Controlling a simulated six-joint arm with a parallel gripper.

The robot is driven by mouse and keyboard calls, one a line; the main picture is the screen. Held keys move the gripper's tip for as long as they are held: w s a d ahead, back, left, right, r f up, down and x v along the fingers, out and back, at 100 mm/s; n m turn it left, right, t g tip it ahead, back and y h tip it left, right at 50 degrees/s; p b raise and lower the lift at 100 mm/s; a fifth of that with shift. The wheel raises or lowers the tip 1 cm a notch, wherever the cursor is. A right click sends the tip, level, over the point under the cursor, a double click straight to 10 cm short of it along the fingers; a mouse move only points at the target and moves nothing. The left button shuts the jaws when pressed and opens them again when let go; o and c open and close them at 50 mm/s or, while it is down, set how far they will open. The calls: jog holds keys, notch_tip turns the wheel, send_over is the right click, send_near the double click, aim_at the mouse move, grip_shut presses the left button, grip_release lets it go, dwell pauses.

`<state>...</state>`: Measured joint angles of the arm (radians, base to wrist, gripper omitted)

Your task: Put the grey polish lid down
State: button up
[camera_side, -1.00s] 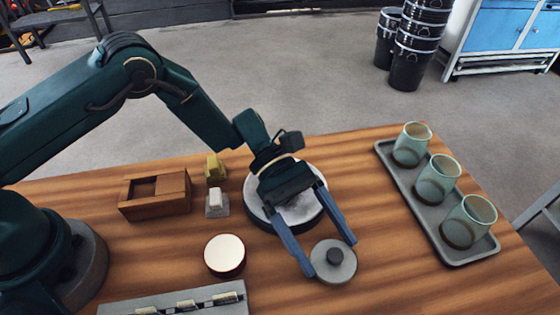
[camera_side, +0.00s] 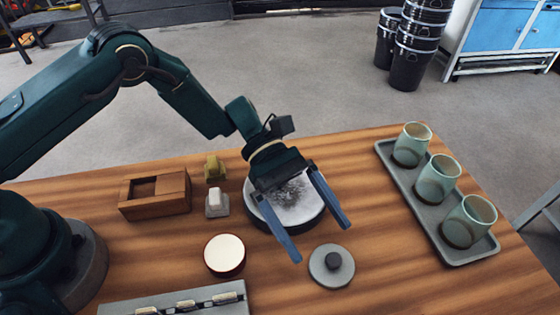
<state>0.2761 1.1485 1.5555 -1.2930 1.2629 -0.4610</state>
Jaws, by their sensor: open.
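The grey polish lid (camera_side: 331,267) is a flat round disc with a dark knob in its middle. It lies flat on the wooden table, in front of my gripper and right of an open round tin (camera_side: 225,255) with pale contents and a dark red side. My gripper (camera_side: 322,241) is open and empty. Its two blue fingers point down toward the front, with their tips behind the lid and apart from it. My gripper covers part of a dark-rimmed round dish (camera_side: 300,205) with a whitish, dark-smudged surface.
A grey tray (camera_side: 421,215) with three greenish glasses stands on the right. A wooden box (camera_side: 155,195), a yellowish block (camera_side: 214,169) and a small grey-white block (camera_side: 216,203) stand on the left. A grey rack (camera_side: 180,302) lies at the front. The table right of the lid is clear.

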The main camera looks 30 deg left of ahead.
jog(key=v, duration=0.9)
jog(key=shift+a+r+m, duration=0.3)
jog(key=shift+a+r, duration=0.1)
jog(key=shift+r, duration=0.2)
jog(key=s+a+r+m+t+y, duration=0.4)
jog(key=s+a+m+t+y, duration=0.1)
jog(key=s+a+m+y, duration=0.1)
jog(key=s+a+r+m+t+y, duration=0.5)
jog(key=s+a+m+y, duration=0.1)
jog(key=a, duration=0.4)
jog(key=shift+s+a+r+m+t, duration=0.25)
jog(key=shift+s+m+t, duration=0.2)
jog(key=shift+s, duration=0.4)
